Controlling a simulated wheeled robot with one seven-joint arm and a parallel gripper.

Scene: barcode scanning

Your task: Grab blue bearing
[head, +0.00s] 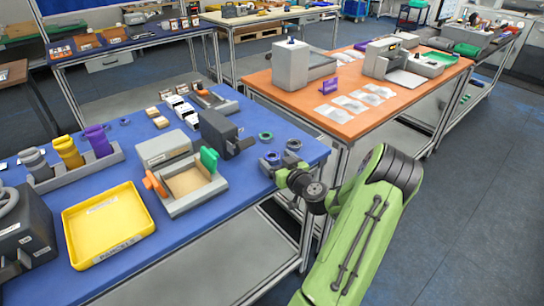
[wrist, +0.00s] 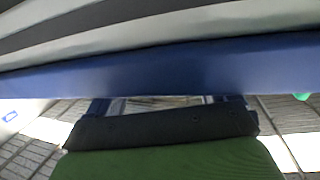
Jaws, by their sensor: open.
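Several small ring-shaped bearings lie at the right end of the blue table. A bluish ring (head: 271,158), seemingly the blue bearing, lies near the table's right edge, just beside my gripper. My gripper (head: 284,176) is open at the table's front right edge, close to the bluish ring. Its fingers are small and partly hidden in the head view, so I cannot tell whether they touch the ring. The wrist view shows no bearing clearly.
The blue table (head: 130,250) carries a yellow tray (head: 110,222), a grey fixture with orange and green handles (head: 188,184) and a dark grey machine (head: 219,133). An orange-topped table (head: 335,115) stands behind to the right. Floor at the right is clear.

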